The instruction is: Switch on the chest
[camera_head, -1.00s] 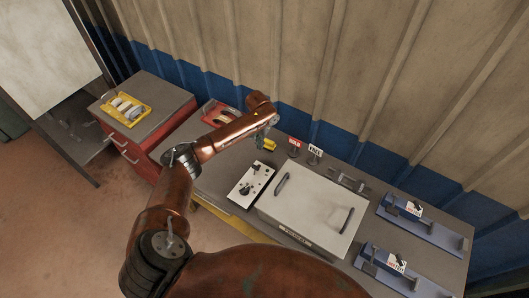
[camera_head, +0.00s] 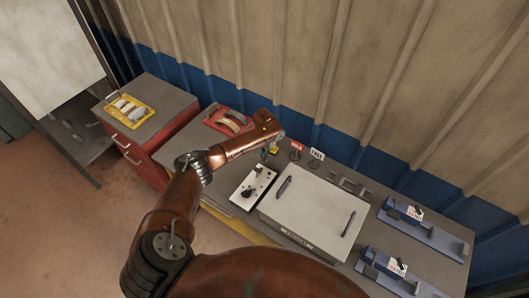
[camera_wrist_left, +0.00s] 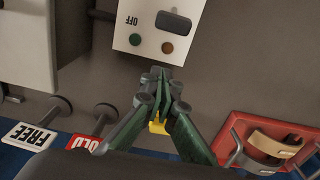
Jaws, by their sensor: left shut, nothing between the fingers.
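The chest (camera_head: 312,215) is a pale box with two dark handles on its lid, standing on the grey bench. Beside it on the left is a white control panel (camera_head: 253,187) with dark controls. In the left wrist view the panel (camera_wrist_left: 125,32) shows the word OFF, a dark switch lever (camera_wrist_left: 173,21), a green button (camera_wrist_left: 135,39) and a reddish-brown button (camera_wrist_left: 168,47). My left gripper (camera_head: 266,160) is shut and empty near the panel's far end. Its fingertips (camera_wrist_left: 163,76) appear just short of the panel edge by the buttons. Contact cannot be told. My right gripper is not in view.
Small signs, one red (camera_head: 296,146) and one reading FREE (camera_head: 317,154), stand behind the chest. A red tray (camera_head: 213,122) with curved shoes lies left, a yellow tray (camera_head: 146,116) on the red cabinet. Blue fixtures (camera_head: 440,238) stand right. A yellow object (camera_wrist_left: 158,126) shows behind my fingers.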

